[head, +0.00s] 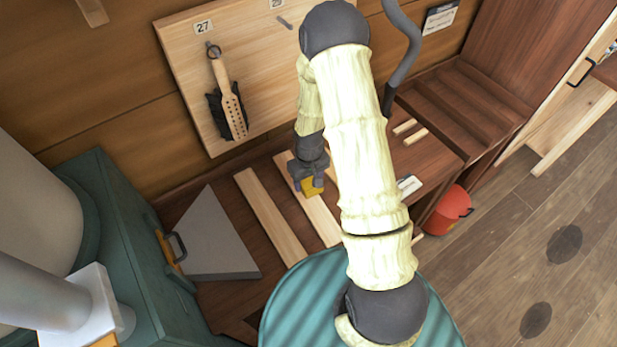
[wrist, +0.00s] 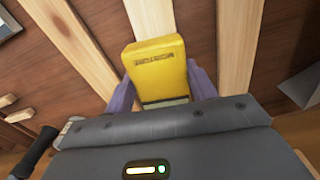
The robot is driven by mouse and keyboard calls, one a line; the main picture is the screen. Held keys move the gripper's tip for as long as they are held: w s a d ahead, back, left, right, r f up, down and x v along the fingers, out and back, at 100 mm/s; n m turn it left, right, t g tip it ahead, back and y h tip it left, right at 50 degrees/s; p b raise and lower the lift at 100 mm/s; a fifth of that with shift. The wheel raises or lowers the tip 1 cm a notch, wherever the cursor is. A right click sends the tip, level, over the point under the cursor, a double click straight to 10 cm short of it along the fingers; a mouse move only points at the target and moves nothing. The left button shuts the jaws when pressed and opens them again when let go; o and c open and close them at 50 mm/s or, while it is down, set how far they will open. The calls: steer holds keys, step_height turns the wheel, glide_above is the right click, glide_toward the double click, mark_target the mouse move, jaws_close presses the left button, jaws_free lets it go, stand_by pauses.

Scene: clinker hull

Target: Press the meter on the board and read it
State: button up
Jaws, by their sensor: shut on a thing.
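The yellow meter (wrist: 158,65) is held between the two purple fingers of my gripper (wrist: 160,92) in the wrist view. Dark lettering runs near its far end, and a pale strip, perhaps its display, shows at its near edge; no reading is legible. In the head view the meter (head: 312,187) hangs under my gripper (head: 309,176), over a pale wooden board (head: 318,218). The same board shows beyond the meter in the wrist view (wrist: 150,18). I cannot tell whether the meter touches the board; its tip is hidden.
Another pale board (head: 270,215) lies to the left, near a grey triangular panel (head: 212,240). An upright wooden panel (head: 260,75) behind holds a hanging brush-like tool (head: 228,95) by label 27. A red bucket (head: 447,210) stands at right. Floor at the right is open.

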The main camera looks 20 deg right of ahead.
steer(key=shift+f, duration=0.15)
steer(key=shift+f+b, duration=2.2)
steer(key=shift+f, duration=0.75)
steer(key=shift+f, duration=0.1)
steer(key=shift+s+f+b, duration=0.1)
steer(key=shift+f+b, duration=0.25)
steer(key=shift+f, duration=0.05)
stand_by(0.7)
steer(key=shift+d+r+p, duration=0.1)
steer(key=shift+r+p, duration=0.8)
steer(key=shift+r, duration=0.35)
steer(key=shift+r+p, duration=2)
steer(key=shift+r, duration=0.85)
steer(key=shift+f, duration=0.1)
